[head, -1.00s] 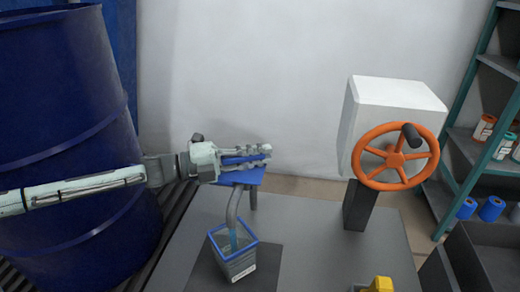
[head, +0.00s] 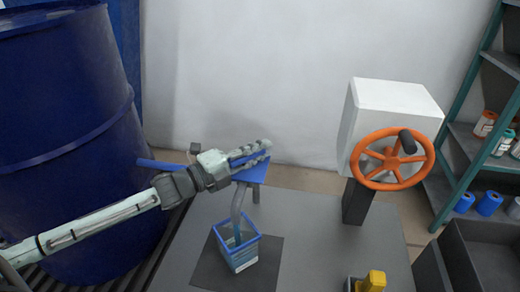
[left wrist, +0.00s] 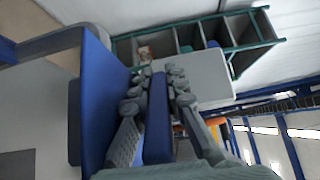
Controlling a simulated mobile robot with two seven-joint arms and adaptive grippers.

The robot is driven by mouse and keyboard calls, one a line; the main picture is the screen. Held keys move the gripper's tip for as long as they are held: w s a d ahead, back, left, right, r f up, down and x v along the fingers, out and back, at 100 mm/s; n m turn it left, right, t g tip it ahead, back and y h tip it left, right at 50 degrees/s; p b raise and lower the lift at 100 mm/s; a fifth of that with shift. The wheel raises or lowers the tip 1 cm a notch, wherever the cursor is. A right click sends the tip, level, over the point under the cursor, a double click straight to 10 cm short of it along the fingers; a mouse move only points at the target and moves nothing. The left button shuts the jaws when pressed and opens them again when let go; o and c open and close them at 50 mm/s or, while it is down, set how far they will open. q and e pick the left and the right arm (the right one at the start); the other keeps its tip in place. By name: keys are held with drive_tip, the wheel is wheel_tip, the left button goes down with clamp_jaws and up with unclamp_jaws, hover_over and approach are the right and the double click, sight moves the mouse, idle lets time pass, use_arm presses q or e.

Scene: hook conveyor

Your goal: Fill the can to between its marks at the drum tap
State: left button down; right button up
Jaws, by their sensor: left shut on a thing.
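The can (head: 247,258), an open square vessel with a blue rim, stands upright on a dark square pad under the curved grey spout (head: 237,203). A blue stream shows at the spout's mouth, and pale blue liquid shows inside the can. The can's marks are too small to read. My left gripper (head: 255,152) is shut on a blue bar-shaped handle above the spout, beside a blue plate (head: 256,174). In the left wrist view the blue handle (left wrist: 157,125) lies between both fingers. The blue drum (head: 65,130) stands at the left. My right gripper is out of view.
A white box with an orange handwheel (head: 392,160) stands on a post at the right of the grey table (head: 325,235). A yellow item (head: 374,281) is at the front edge. Shelving (head: 470,170) and a dark bin (head: 485,255) are far right.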

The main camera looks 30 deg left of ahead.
use_arm(q)
drive_tip(key=c, duration=1.8)
unclamp_jaws()
drive_tip(key=v, duration=1.2)
